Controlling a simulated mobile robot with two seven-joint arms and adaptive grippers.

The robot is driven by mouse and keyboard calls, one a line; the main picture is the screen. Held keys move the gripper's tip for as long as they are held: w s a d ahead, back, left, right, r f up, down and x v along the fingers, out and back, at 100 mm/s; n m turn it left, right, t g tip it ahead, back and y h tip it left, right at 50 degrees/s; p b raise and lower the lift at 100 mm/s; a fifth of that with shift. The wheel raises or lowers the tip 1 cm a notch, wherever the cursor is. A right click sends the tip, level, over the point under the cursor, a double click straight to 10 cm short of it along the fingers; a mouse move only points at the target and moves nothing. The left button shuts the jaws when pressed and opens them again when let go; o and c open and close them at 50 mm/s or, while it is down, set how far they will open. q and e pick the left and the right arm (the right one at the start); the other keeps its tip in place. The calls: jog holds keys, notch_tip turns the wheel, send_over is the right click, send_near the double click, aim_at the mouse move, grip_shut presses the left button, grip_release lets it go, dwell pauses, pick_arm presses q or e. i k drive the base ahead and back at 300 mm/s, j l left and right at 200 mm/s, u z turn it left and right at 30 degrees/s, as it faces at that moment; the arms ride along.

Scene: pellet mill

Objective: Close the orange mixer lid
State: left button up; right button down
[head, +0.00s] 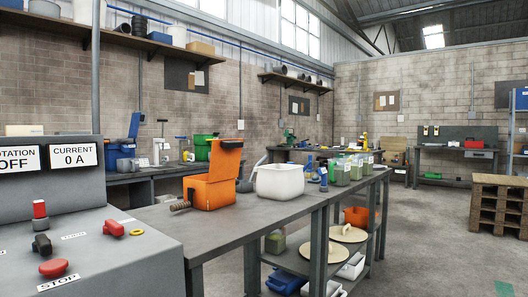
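The orange mixer (209,191) stands on the grey workbench in the middle left of the head view. It is a box with a metal screw (181,206) sticking out at its lower left. Its orange lid (226,160) stands open, raised upright above the box at the right rear side. Neither of my grippers is in view.
A white bin (280,182) stands just right of the mixer. A grey control panel (110,258) with red knobs fills the lower left. Open floor (430,235) lies to the right, before a pallet stack (497,207).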

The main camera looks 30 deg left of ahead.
aim_at(226, 153)
jog(key=i+l+u, duration=0.1)
jog(key=i+u, duration=0.2)
jog(key=i, duration=0.15)
jog(key=i+l+u, duration=0.15)
jog(key=i+u, duration=0.15)
jog(key=i+l+u, duration=0.3)
jog(key=i, duration=0.2)
